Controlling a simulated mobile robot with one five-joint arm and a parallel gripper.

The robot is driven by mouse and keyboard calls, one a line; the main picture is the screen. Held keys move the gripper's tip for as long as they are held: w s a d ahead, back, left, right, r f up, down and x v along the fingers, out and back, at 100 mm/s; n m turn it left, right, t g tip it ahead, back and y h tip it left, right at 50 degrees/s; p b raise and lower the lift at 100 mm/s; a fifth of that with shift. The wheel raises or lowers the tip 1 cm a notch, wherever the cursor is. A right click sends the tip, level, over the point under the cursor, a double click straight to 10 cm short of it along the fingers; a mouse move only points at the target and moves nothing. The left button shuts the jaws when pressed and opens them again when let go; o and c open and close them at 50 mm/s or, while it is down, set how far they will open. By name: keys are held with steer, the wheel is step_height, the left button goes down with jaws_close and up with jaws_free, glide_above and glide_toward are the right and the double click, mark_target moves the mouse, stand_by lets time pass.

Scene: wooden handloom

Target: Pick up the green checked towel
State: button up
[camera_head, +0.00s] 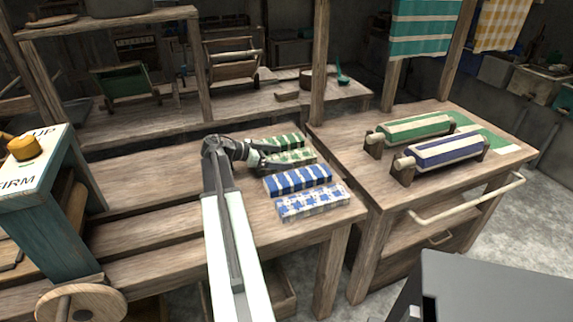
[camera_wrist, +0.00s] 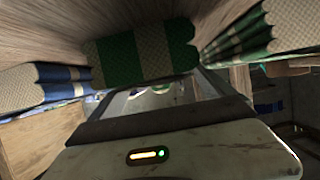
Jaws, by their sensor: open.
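Two folded green-and-white towels lie on the wooden table in the head view. The paler nearer one (camera_head: 297,157) looks like the green checked towel, though its pattern is hard to make out; the other green towel (camera_head: 285,142) lies behind it. My gripper (camera_head: 262,160) is open and empty at the left end of these towels, close to the nearer one. In the wrist view a green towel with pale bands (camera_wrist: 140,52) is straight ahead of my gripper. Another green towel (camera_wrist: 238,35) is at the right. The fingertips are not clear there.
A side table (camera_head: 400,200) at the right holds a green roll (camera_head: 415,130) and a blue roll (camera_head: 447,150). A wooden post (camera_head: 319,60) stands behind.

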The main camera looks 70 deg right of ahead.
mark_target(286, 157)
steer(key=shift+x, duration=1)
steer(key=shift+s+d+f, duration=0.15)
steer(key=shift+s+d, duration=0.05)
steer(key=shift+s, duration=0.05)
steer(key=c, duration=1.5)
step_height(286, 157, up, 10)
steer(key=p, duration=1)
steer(key=shift+c, duration=0.2)
